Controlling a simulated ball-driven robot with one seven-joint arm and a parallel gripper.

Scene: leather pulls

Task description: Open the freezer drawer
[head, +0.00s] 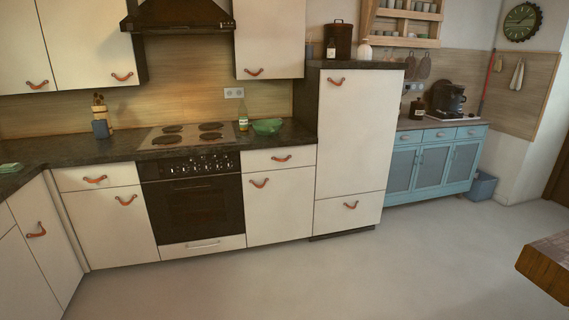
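The tall white fridge-freezer cabinet (357,130) stands right of the oven, with one long upper door and a low drawer front. The lower front, which looks like the freezer drawer (346,213), is shut flush near the floor. Its orange leather pull (351,205) sits near the top middle of that front. The upper door has a like pull (336,81) at its top left and is shut. My gripper and arm do not show in this view.
Grey floor lies open before the cabinets (280,280). A wooden table corner (545,270) juts in at the lower right. A blue sideboard (435,165) and a blue bin (482,186) stand right of the tall cabinet. The oven (195,205) is shut.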

